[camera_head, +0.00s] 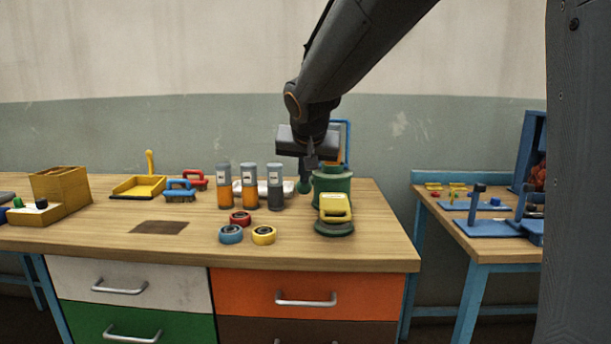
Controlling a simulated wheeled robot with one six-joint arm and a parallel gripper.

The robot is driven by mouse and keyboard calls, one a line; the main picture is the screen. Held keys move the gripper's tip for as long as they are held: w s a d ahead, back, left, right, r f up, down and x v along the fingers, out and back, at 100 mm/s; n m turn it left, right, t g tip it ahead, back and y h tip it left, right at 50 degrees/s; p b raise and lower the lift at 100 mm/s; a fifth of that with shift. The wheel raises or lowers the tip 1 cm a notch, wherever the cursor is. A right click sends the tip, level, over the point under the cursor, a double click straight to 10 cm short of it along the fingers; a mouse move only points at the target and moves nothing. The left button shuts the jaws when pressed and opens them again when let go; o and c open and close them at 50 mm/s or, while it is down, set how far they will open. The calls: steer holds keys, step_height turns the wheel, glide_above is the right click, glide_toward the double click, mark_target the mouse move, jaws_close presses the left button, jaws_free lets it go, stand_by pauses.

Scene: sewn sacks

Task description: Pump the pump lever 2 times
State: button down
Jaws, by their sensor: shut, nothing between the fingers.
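A green round-bodied thing (332,187), which looks like the pump, stands at the right part of the wooden workbench. A dark green rod with a rounded end (304,186) shows at its left side and may be the pump lever; its upper part is hidden behind my gripper. My gripper (311,163) points down just above and left of the green body, with its fingers shut and empty. I cannot tell whether the fingertips touch the rod.
Three tape rolls (231,234) and three capped cylinders (250,188) are to the left. Brushes (180,191) and a yellow dustpan (138,187) lie farther left. A second table (480,252) stands right.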

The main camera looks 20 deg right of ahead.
steer(key=shift+s+f, duration=0.15)
steer(key=shift+f, duration=0.25)
steer(key=w+r+p+v, duration=0.1)
steer(key=p+v, duration=0.1)
steer(key=v, duration=1.1)
steer(key=shift+s+d+r, duration=0.15)
steer(key=shift+d, duration=0.05)
